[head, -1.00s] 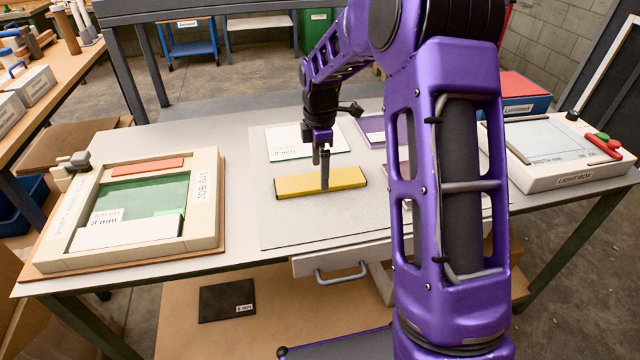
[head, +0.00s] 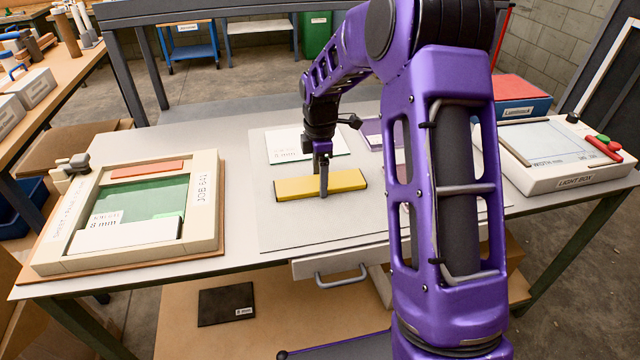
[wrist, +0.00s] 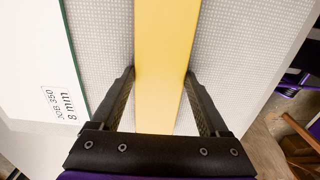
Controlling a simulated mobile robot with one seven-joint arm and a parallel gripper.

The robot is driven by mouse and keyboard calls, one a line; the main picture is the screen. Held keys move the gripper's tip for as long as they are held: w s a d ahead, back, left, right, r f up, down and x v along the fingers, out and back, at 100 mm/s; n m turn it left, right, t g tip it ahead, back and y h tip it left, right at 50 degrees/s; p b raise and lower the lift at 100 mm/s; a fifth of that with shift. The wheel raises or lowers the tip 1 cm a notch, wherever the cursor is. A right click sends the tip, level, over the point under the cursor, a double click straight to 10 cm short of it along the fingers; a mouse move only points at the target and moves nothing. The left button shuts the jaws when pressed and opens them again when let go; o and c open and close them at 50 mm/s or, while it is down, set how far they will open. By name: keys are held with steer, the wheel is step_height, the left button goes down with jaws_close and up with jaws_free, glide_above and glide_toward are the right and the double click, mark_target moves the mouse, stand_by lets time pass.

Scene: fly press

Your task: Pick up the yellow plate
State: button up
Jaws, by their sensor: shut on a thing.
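The yellow plate (head: 345,181) is a long flat bar on the grey mat in the middle of the table, in the head view. My gripper (head: 323,188) points down at its middle and is shut on it. In the wrist view the plate (wrist: 165,40) runs between the two fingers (wrist: 160,82), one along each long side. The plate looks level and at or very near the mat; I cannot tell if there is a gap under it.
A white plate (head: 290,145) marked 8 mm lies behind the yellow one, with a purple plate (head: 372,132) beside it. A framed tray (head: 207,190) stands left and a light box (head: 570,181) right. The mat (head: 290,232) is clear in front.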

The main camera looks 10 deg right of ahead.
steer(key=shift+r, duration=0.15)
step_height(320, 180, up, 10)
steer(key=p, duration=0.1)
steer(key=shift+p, duration=0.35)
